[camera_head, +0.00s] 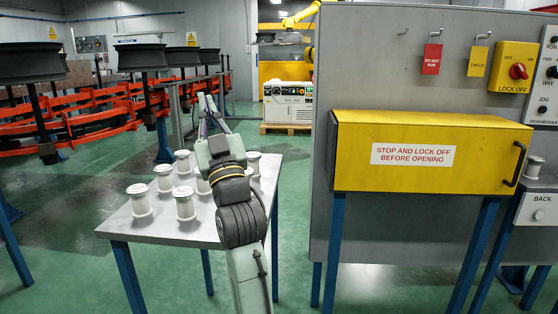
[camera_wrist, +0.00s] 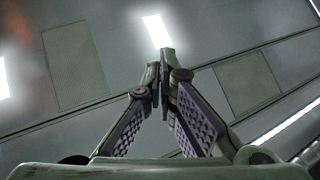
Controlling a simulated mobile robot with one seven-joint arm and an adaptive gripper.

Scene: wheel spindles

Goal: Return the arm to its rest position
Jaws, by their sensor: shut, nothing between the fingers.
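My gripper (camera_head: 208,103) points upward above the grey table in the head view, with my arm rising from the bottom of the picture. In the wrist view its two fingers (camera_wrist: 163,85) come together at the tips, shut with nothing between them. Behind them the wrist view shows only the ceiling with its lights. Several white spindles stand upright on the table (camera_head: 170,237), including one at the front left (camera_head: 139,200) and one nearer the middle (camera_head: 184,203). My arm hides part of the table and some spindles.
A yellow lock-off box (camera_head: 430,180) on blue legs stands right of the table, before a grey panel (camera_head: 370,60). Another white spindle (camera_head: 534,167) sits at the far right. Orange racks (camera_head: 70,115) and dark wheels (camera_head: 140,57) are at the left. Green floor lies open in front.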

